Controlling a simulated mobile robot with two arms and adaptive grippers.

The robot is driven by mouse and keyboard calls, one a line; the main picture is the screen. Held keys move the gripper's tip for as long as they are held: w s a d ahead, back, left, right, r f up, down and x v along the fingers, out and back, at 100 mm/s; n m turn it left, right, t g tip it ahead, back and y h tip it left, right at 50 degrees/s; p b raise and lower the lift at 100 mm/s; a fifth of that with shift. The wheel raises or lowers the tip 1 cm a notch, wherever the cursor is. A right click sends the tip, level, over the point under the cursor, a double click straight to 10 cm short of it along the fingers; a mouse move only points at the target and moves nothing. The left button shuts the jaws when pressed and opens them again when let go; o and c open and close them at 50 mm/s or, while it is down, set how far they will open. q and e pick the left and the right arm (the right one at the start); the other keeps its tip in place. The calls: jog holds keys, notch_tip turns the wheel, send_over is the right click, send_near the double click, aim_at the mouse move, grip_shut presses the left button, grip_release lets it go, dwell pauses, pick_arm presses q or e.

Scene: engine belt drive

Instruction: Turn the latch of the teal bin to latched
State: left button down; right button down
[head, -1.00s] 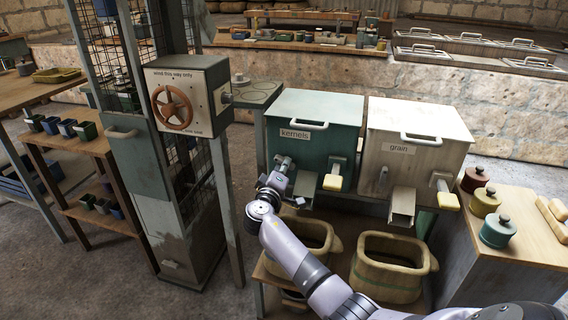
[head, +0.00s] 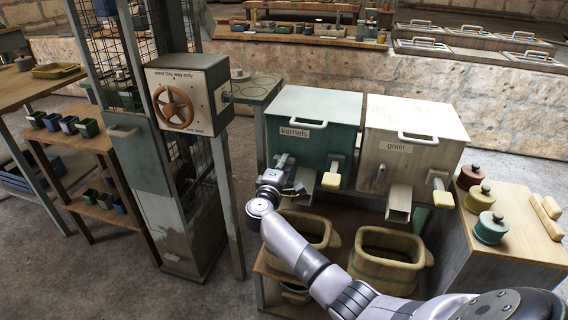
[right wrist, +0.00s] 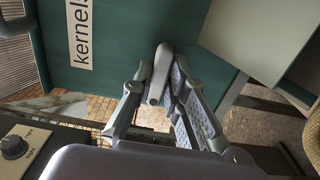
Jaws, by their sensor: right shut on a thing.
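The teal bin (head: 330,115) with the "kernels" label stands at the middle of the head view. Its front also fills the top of the right wrist view (right wrist: 125,30). A grey latch handle (right wrist: 160,72) stands out from the teal front, to the right of the label. It runs nearly upright in that view, tilted slightly. My right gripper (head: 284,172) is at the lower left of the bin front. In the right wrist view its fingers (right wrist: 158,92) are on both sides of the latch, shut on it. In the head view the gripper mostly hides the latch. My left gripper is not in view.
A yellow-ended handle (head: 331,180) and a chute (head: 305,181) sit right of my gripper. The white grain bin (head: 412,120) stands to the right. Tan tubs (head: 390,262) are below. A post and crank box (head: 188,95) stand left.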

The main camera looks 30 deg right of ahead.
jog(key=c, duration=1.6)
grip_release()
jog(key=v, duration=1.2)
